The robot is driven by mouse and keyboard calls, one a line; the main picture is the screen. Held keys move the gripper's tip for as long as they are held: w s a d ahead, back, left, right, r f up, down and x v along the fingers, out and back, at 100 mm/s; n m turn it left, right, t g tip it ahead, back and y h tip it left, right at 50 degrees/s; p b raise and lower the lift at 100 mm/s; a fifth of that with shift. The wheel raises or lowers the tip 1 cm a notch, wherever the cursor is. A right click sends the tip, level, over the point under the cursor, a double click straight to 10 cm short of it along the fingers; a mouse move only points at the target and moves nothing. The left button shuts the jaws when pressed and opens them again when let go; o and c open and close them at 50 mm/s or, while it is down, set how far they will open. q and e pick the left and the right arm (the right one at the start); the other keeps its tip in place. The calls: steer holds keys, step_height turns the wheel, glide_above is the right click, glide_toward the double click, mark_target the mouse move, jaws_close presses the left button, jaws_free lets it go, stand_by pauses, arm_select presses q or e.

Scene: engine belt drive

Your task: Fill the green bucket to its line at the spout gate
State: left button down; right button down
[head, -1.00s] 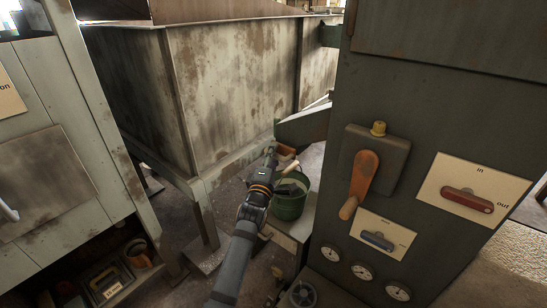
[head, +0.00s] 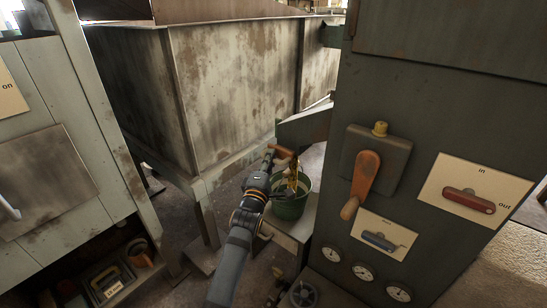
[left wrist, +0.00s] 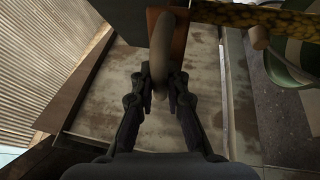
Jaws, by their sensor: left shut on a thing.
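The green bucket (head: 289,208) stands on a low stand under the spout (head: 305,127). Its rim and side also show at the top right of the left wrist view (left wrist: 283,52). A yellow grainy stream (head: 293,172) runs from the spout down to the bucket; it crosses the top right of the wrist view (left wrist: 240,15). The fill level and line cannot be made out. My left gripper (left wrist: 160,88) is shut on the pale rounded handle (left wrist: 161,50) of the rust-brown spout gate (left wrist: 178,35), beside the bucket. My right gripper is not in view.
A large stained hopper (head: 235,85) stands behind. A green panel (head: 440,110) with an orange lever (head: 362,180), a red handle (head: 468,199) and several gauges stands close on the right. A pale cabinet (head: 55,140) is at the left.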

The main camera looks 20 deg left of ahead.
arm_select(q)
steer(key=shift+w, duration=0.1)
steer(key=c, duration=1.3)
jaws_free()
steer(key=shift+c, duration=0.2)
steer(key=s+f, duration=0.2)
steer(key=s, duration=1)
steer(key=shift+d, duration=0.3)
steer(key=shift+w+f, duration=0.1)
